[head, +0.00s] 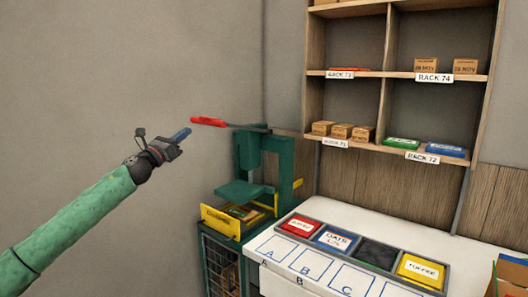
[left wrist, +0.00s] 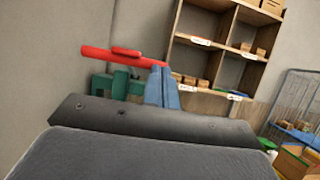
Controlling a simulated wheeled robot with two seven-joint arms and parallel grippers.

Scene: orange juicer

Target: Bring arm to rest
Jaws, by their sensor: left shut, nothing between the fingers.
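My left gripper (head: 184,135) is raised in front of the grey wall, on my green arm coming in from the left. Its blue fingers are shut and empty; they also show in the left wrist view (left wrist: 162,87). The green press (head: 255,165) stands beyond it to the right, with a red-handled lever (head: 208,122) on top. In the left wrist view the red handle (left wrist: 122,56) appears behind and left of the fingertips. The gripper looks apart from the handle in the head view. My right gripper is in neither view.
A white counter (head: 280,277) with labelled squares holds a row of coloured bins (head: 335,240). A wooden shelf (head: 398,77) with small boxes hangs above. A yellow-fronted tray (head: 220,221) sits at the press's base. An open box (head: 512,275) stands at the right edge.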

